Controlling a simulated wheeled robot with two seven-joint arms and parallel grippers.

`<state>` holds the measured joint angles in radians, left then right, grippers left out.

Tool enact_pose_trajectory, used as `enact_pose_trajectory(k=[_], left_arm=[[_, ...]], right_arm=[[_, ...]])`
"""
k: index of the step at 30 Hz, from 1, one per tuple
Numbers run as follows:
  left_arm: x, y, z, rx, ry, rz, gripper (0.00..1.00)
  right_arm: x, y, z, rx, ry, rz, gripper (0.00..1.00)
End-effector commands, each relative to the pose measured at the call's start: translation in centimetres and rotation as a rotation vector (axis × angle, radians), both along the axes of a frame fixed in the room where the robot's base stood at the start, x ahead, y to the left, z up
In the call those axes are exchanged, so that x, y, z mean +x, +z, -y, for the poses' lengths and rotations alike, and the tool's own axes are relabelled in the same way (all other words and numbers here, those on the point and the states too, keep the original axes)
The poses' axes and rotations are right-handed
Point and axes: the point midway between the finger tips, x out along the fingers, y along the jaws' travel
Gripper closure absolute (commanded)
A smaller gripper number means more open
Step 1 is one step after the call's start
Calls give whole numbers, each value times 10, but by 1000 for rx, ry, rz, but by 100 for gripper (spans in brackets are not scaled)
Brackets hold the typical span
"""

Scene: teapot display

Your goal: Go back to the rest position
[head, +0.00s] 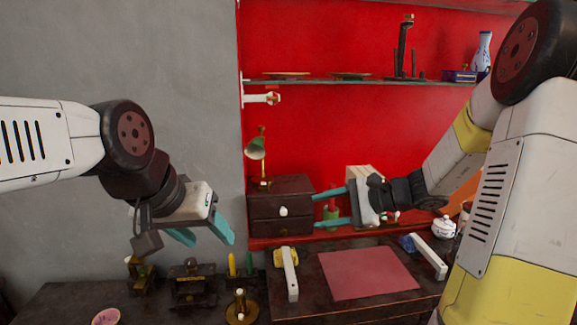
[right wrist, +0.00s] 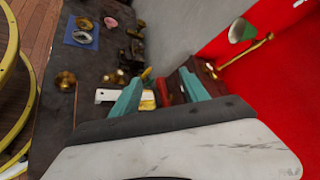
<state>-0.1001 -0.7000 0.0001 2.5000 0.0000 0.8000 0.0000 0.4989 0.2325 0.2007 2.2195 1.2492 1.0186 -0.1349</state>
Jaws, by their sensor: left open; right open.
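My left gripper (head: 207,232) hangs in the air at the left of the head view, over the dark table. Its teal fingers point down and to the right, apart and empty. My right gripper (head: 322,207) is in front of the red back wall, with its fingers pointing left. They are spread, with nothing held between them. In the head view their tips overlap the right edge of the small dark drawer box (head: 282,227); I cannot tell whether they touch it. The right wrist view also shows the two teal fingers (right wrist: 162,96) apart.
A pink mat (head: 368,272) lies on the table between two white handles (head: 290,275). A green lamp (head: 256,150) stands on the drawer box. A white teapot (head: 444,228) is at the right. A shelf (head: 340,80) holds plates and a vase. Brass items crowd the table's left.

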Motion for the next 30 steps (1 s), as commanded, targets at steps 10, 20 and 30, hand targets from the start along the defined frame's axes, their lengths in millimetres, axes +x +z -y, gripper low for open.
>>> enact_pose_trajectory(k=[10,20,30], left_arm=[[0,0,0,0,0,0,44],[0,0,0,0,0,0,44],[0,0,0,0,0,0,44]], right_arm=[[-134,32,-14,-655,445,299,47],[-194,60,36,-1152,625,624,47],[-202,68,51,-1263,645,704,47]])
